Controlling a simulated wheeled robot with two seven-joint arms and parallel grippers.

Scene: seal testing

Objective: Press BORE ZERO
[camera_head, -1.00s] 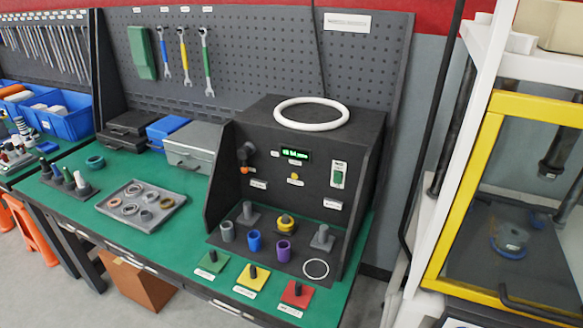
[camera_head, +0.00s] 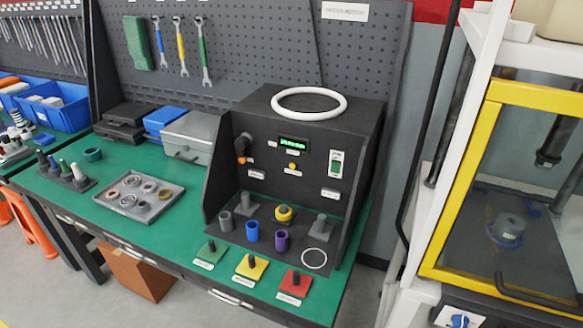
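The dark test unit (camera_head: 352,120) stands on the green bench. Its front panel has a small lit green display (camera_head: 293,142), with a yellow button (camera_head: 291,166) just below it. A green rocker switch (camera_head: 335,162) sits to the right, and an orange-tipped part (camera_head: 242,159) to the left. Small white labels sit near these, but their lettering is too small to read, so I cannot tell which control is BORE ZERO. Neither of my grippers shows in the view.
Grey, blue, purple and yellow-topped parts stand on the unit's dark base (camera_head: 262,240). Green, yellow and red pads (camera_head: 290,290) with pegs lie along the front edge. A ring tray (camera_head: 172,206) lies left. A yellow-framed machine (camera_head: 480,130) stands right.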

